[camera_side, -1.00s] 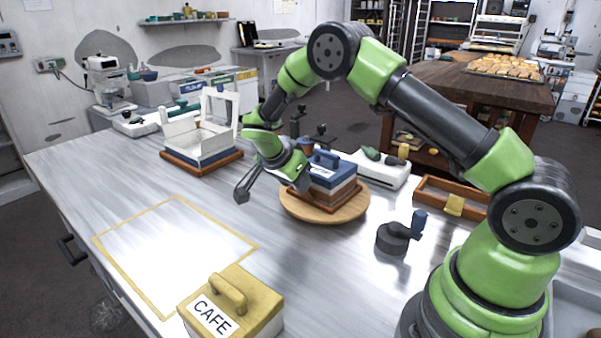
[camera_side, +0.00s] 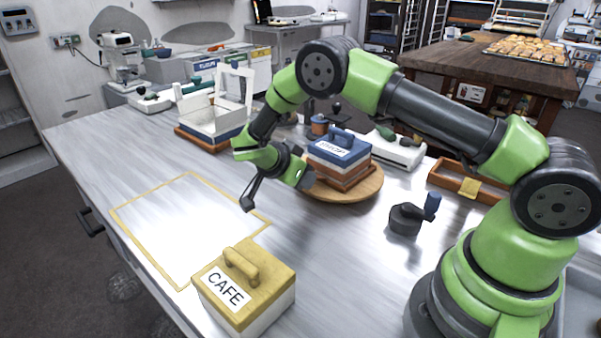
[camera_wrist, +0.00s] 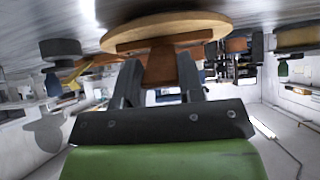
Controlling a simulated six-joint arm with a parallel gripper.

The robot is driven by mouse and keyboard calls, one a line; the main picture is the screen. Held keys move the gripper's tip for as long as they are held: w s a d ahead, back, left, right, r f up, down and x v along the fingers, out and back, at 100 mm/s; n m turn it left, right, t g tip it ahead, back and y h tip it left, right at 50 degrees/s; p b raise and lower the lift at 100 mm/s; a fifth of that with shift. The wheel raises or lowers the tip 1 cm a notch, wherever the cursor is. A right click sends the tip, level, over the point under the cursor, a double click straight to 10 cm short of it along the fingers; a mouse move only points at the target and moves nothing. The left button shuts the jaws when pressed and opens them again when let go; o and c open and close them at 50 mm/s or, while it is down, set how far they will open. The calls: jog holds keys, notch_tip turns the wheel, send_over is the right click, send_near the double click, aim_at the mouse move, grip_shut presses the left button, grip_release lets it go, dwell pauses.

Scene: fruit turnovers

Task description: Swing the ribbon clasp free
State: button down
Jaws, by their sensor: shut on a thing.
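A blue-lidded box (camera_side: 340,147) with a white label and brown lower layers sits on a round wooden board (camera_side: 368,188). My gripper (camera_side: 306,178) is low at the box's left side, close above the board; the dark arm hides part of that side. In the wrist view, my gripper's two dark fingers (camera_wrist: 160,78) are on either side of a brown piece (camera_wrist: 160,66), which I take to be the ribbon clasp, and are shut on it. The piece meets an orange-brown bar at the box's base. The clasp is too small to make out in the side view.
A yellow CAFE box (camera_side: 262,280) stands at the front, by a yellow-outlined area (camera_side: 185,225) that is bare. An open white box (camera_side: 215,122) is at the back left. A dark round piece with a blue-knobbed handle (camera_side: 406,219) stands right of the board.

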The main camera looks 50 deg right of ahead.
jog(key=shift+f, duration=0.1)
jog(key=c, duration=0.7)
grip_release()
jog(key=v, duration=1)
